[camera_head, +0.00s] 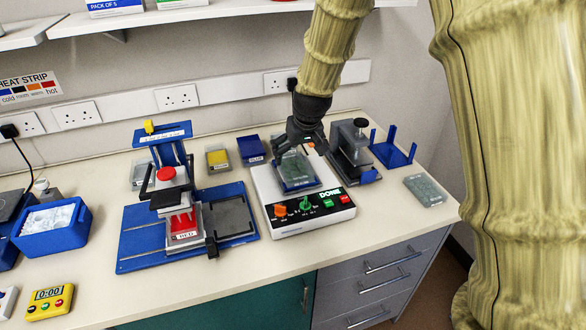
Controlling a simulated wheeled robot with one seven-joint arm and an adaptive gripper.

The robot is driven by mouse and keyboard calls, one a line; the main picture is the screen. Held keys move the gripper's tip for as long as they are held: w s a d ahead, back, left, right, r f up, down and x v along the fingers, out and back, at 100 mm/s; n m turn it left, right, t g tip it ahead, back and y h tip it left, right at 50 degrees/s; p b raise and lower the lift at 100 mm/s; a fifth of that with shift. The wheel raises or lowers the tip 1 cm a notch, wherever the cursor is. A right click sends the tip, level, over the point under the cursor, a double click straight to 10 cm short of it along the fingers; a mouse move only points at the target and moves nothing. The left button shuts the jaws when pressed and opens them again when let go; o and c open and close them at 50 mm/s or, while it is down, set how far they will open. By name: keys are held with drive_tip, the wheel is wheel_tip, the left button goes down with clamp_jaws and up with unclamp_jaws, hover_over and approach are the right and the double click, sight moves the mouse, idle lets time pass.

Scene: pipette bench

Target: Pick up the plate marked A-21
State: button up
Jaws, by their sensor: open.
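My gripper (303,148) is open, pointing down over the white device (318,221) with coloured knobs. A clear greenish plate (296,170) sits in a blue holder on top of that device, at or just under my fingers. I cannot tell whether the fingers touch it. A second clear plate (427,190) lies on the bench at the right. A third, greyish plate (143,174) is partly hidden behind the blue stand. No A-21 marking is readable on any of them.
A blue stand (163,133) with a red knob rises left of the device. A grey-black instrument (352,148) stands close on its right, beside a blue rack (392,152). A blue ice box (50,229) and a yellow timer (50,300) are at the left.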

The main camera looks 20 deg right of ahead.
sight(296, 167)
drive_tip(key=shift+p+x, duration=1.45)
drive_tip(key=shift+x, duration=2.35)
drive_tip(key=shift+s+d+f, duration=0.1)
drive_tip(key=shift+d, duration=0.05)
